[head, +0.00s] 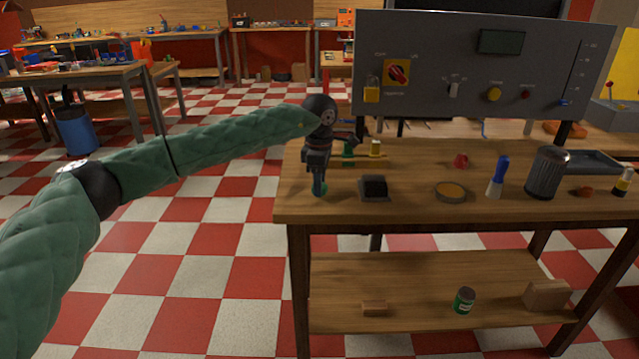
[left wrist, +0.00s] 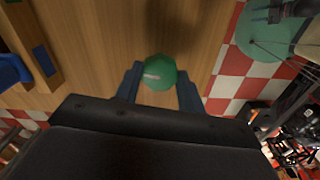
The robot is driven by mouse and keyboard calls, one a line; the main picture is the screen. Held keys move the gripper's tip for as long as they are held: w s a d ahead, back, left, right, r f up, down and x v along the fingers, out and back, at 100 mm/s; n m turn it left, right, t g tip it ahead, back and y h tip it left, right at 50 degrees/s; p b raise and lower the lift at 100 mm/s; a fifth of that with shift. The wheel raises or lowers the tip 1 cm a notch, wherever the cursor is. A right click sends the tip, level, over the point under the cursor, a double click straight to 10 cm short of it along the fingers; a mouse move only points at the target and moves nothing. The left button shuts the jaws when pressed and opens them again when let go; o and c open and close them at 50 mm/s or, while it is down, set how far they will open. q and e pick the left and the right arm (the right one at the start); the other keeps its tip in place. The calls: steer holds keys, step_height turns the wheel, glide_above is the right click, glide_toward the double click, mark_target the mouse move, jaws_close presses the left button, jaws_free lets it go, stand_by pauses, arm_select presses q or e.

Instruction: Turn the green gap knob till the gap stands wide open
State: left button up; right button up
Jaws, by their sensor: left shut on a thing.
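The green gap knob (left wrist: 160,73) shows in the left wrist view, round, with a short pale mark on its top. It sits between the two fingers of my left gripper (left wrist: 158,88), which is shut on it. In the head view my left gripper (head: 319,186) points straight down at the left end of the workbench, and only a little of the green knob (head: 319,189) shows below the fingers. The gap that the knob sets cannot be made out in either view. My right gripper is in neither view.
The workbench (head: 415,206) holds a dark block (head: 375,188), a round tin (head: 451,191), a blue-handled brush (head: 497,177), a grey bin (head: 547,172) and a red piece (head: 461,161). A grey control panel (head: 480,70) stands behind. Bare wood lies between these things.

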arm_select(q)
steer(key=o, duration=1)
steer(key=shift+r+b, duration=0.3)
steer(key=shift+r, duration=3.65)
